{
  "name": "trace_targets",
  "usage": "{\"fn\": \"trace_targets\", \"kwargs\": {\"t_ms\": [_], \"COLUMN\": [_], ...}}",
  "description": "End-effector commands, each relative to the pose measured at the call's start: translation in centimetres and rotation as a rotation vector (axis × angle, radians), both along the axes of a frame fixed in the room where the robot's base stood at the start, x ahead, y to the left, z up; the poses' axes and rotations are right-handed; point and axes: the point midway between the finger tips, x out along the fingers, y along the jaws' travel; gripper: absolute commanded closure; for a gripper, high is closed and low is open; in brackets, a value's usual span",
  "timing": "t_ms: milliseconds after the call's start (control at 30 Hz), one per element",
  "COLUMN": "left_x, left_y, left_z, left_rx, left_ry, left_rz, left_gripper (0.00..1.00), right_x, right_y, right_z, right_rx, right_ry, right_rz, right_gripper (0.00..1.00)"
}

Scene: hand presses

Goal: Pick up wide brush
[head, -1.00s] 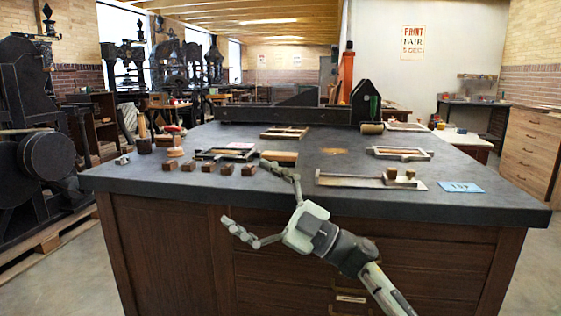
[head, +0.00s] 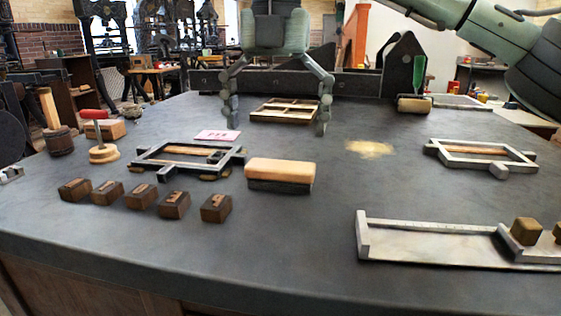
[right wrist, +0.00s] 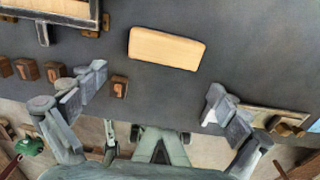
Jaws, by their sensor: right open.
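The wide brush (head: 281,172), a block with a pale wooden top over a dark lower part, lies flat near the middle of the dark tabletop. It also shows in the right wrist view (right wrist: 166,48), top centre, just beyond the fingertips. My right gripper (head: 275,124) points down over the table, fingers spread wide and empty. In the head view it appears above the brush in the picture. In the right wrist view the open fingers (right wrist: 155,88) are either side of the brush's lower edge, not touching it. My left gripper is out of view.
Small type blocks (head: 141,196) stand in a row left of the brush. A dark frame (head: 150,163) lies close on its left. A metal tray (head: 430,248) lies front right, a metal frame (head: 480,154) right. The tabletop right of the brush is clear.

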Motion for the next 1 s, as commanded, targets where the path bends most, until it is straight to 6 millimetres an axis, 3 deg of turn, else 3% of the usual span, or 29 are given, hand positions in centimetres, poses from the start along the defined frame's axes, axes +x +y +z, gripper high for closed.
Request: {"fn": "trace_targets", "kwargs": {"t_ms": [367, 633, 900, 1000], "left_x": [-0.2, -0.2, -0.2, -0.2], "left_y": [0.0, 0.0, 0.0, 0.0], "left_z": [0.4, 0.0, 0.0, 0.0], "left_rx": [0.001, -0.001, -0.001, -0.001], "left_ry": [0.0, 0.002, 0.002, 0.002], "left_rz": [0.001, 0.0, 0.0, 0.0], "left_gripper": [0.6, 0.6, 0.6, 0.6], "right_x": [0.1, 0.3, 0.3, 0.3], "right_y": [-0.4, -0.6, -0.5, -0.5], "right_z": [-3.0, -6.9, -7.4, -7.4], "right_rx": [-0.017, -0.017, -0.014, -0.014], "right_ry": [-0.008, -0.007, -0.01, -0.01], "right_rz": [-0.008, -0.008, -0.008, -0.008], "right_gripper": [0.0, 0.0, 0.0, 0.12]}}
